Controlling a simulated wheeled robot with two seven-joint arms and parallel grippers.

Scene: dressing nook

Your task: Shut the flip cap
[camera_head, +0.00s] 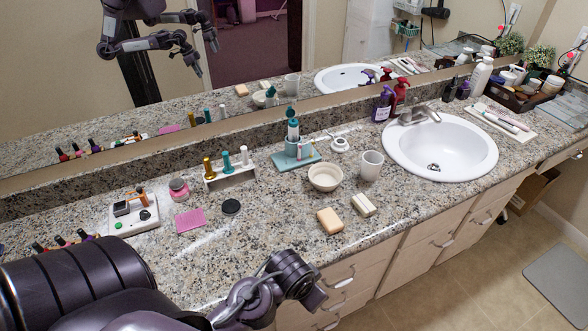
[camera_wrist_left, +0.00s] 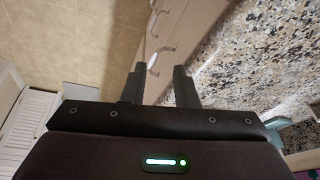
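A small white round piece (camera_head: 339,145) with a thin raised part beside it lies on the counter right of the teal tray; it may be the flip cap, but it is too small to be sure. A bottle with a teal top (camera_head: 293,128) stands on the teal tray (camera_head: 312,157); its cap detail is unclear. My left arm comes in low at the front edge, well short of both. My left gripper (camera_wrist_left: 160,72) shows in the left wrist view with two dark fingers apart and nothing between them. My right gripper is not seen directly.
The sink (camera_head: 440,146) is to the right. A rack with small bottles (camera_head: 230,175) is to the left. The mirror runs along the back.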

